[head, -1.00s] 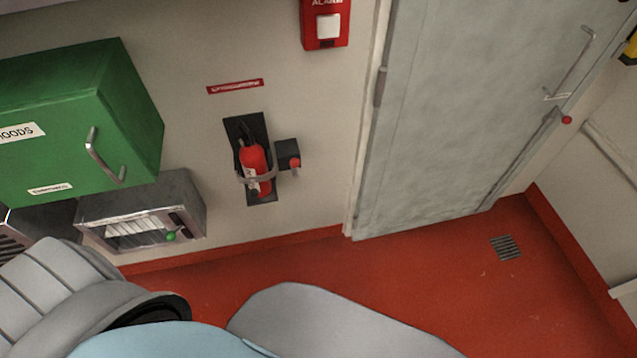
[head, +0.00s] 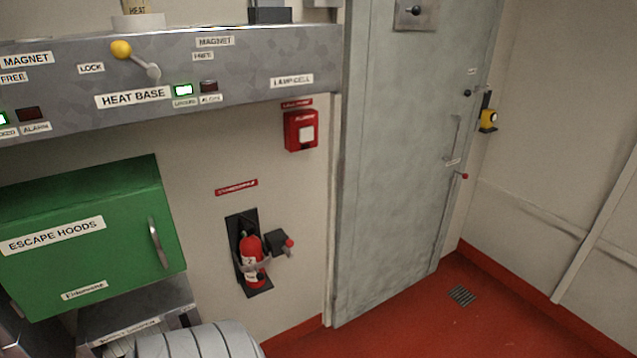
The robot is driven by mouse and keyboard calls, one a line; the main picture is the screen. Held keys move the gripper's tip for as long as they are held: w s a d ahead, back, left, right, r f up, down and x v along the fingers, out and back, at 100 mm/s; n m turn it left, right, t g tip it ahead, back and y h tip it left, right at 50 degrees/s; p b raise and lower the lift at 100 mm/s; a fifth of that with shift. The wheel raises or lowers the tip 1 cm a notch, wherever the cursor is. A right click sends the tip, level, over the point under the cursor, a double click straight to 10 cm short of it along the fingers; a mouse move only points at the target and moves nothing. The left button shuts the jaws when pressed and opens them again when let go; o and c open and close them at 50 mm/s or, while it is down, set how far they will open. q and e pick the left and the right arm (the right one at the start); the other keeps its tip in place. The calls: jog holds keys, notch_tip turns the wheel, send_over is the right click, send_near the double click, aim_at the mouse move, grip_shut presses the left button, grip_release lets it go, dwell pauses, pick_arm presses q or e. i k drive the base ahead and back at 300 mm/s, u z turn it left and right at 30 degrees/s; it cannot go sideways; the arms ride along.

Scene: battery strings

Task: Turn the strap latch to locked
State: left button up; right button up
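A red fire extinguisher (head: 252,262) hangs on a black wall plate (head: 236,227), with a grey strap (head: 246,268) around its body. A dark latch block (head: 275,240) sits at the strap's right side. A small red-tipped knob (head: 289,243) sticks out from it to the right. I take this as the strap latch; no lock marking on it is readable. Neither gripper is in the head view. Only a grey ribbed part of my own body shows at the bottom, below and left of the extinguisher.
A green escape hoods box (head: 90,238) juts out left of the extinguisher, above a metal unit (head: 140,311). A control shelf (head: 180,70) with a yellow-tipped lever (head: 121,49) runs above. A red alarm box (head: 301,130) and grey door (head: 400,160) stand right. Red floor (head: 400,325) is clear.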

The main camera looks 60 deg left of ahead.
aim_at(287, 249)
jog(key=z, duration=0.05)
jog(key=i, duration=1)
jog(key=u, duration=0.6)
jog(key=i, duration=0.8)
jog(key=u, duration=0.75)
